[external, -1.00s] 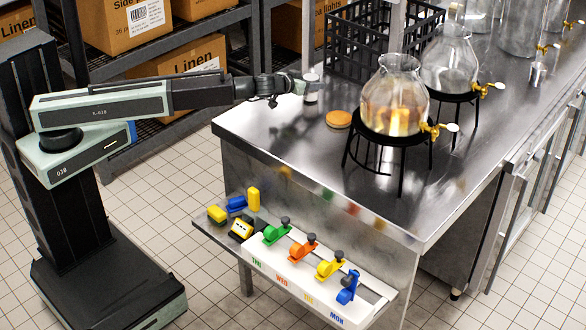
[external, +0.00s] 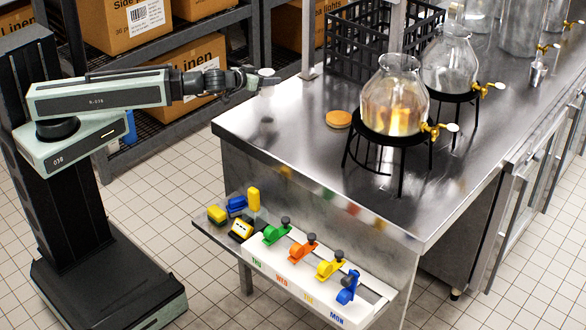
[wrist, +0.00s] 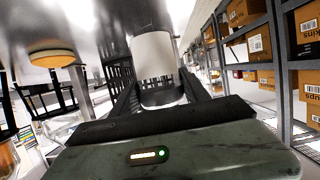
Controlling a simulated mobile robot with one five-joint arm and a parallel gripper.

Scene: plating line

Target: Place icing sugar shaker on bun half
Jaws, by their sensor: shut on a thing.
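The icing sugar shaker (wrist: 155,62) is a pale cylinder with a shiny metal lower part, standing between the two dark fingers of my gripper (wrist: 160,95) in the wrist view. In the external view its light top (external: 266,72) shows small at the end of my gripper (external: 258,79), clear of the worktop and beyond its left edge. My gripper is shut on the shaker. The bun half (external: 338,119) is a round orange-brown disc lying cut off from the shaker on the steel worktop, to the right of and lower than my gripper. It also shows at upper left in the wrist view (wrist: 52,55).
A glass dispenser (external: 397,95) on a black stand is just right of the bun half. A black crate (external: 355,50) and a post stand behind. Shelves with boxes (external: 185,62) are behind my arm. Coloured clips (external: 303,248) sit on a low front shelf.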

